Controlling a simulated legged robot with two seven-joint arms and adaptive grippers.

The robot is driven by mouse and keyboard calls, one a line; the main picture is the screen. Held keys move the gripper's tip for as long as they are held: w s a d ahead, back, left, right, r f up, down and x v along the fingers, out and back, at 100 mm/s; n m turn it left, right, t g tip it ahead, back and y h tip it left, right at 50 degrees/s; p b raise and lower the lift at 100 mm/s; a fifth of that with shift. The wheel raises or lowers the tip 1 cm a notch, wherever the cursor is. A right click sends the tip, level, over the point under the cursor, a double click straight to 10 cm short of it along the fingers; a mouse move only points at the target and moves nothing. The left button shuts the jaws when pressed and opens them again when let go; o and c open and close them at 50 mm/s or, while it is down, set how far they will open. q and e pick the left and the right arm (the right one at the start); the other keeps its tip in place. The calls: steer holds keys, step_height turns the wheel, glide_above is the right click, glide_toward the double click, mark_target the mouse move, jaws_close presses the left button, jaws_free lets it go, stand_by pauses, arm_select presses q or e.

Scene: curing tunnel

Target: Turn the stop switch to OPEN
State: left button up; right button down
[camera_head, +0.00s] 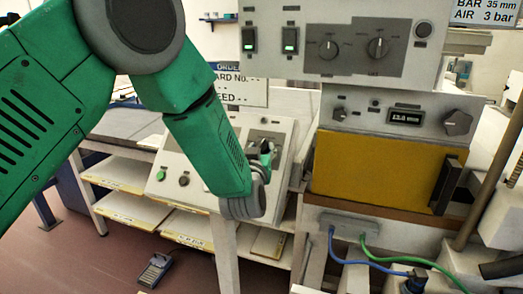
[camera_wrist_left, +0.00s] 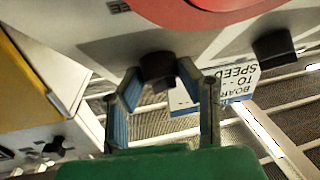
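The sloped control panel (camera_head: 205,162) stands in the middle of the head view. The panel face also fills the top of the left wrist view (camera_wrist_left: 100,40). A dark knob (camera_wrist_left: 157,68), which may be the stop switch, sticks out of it at the mouth of my left gripper (camera_wrist_left: 164,78). The two fingers are apart, one on each side of the knob; I cannot tell whether they touch it. In the head view the left gripper (camera_head: 263,158) is partly hidden by my green arm. No OPEN marking is readable. My right gripper is not in view.
A large red round part (camera_wrist_left: 215,12) is close above the fingers in the wrist view, with another dark knob (camera_wrist_left: 273,46) to the right. A green button (camera_head: 161,175) is on the panel's left. A yellow-fronted oven unit (camera_head: 375,172) stands at right.

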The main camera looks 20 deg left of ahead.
arm_select(q)
steer(key=shift+n+y, duration=0.3)
steer(key=shift+n, duration=0.1)
steer(key=n+y, duration=0.1)
steer(key=n+g+y, duration=0.1)
steer(key=n, duration=0.1)
steer(key=n+y+p, duration=0.1)
steer(key=shift+w+d+r+n+g, duration=0.1)
steer(key=shift+d+n+g, duration=0.15)
steer(key=shift+n+g, duration=0.15)
steer(key=n+g+y+p, duration=0.1)
steer(key=n+g, duration=0.1)
steer(key=n, duration=0.1)
steer(key=n+g+y+p, duration=0.1)
steer(key=n+y, duration=0.1)
steer(key=shift+w+d+r+n+g, duration=0.1)
steer(key=shift+d+n+g, duration=0.05)
steer(key=shift+n+g, duration=0.25)
steer(key=o, duration=1.1)
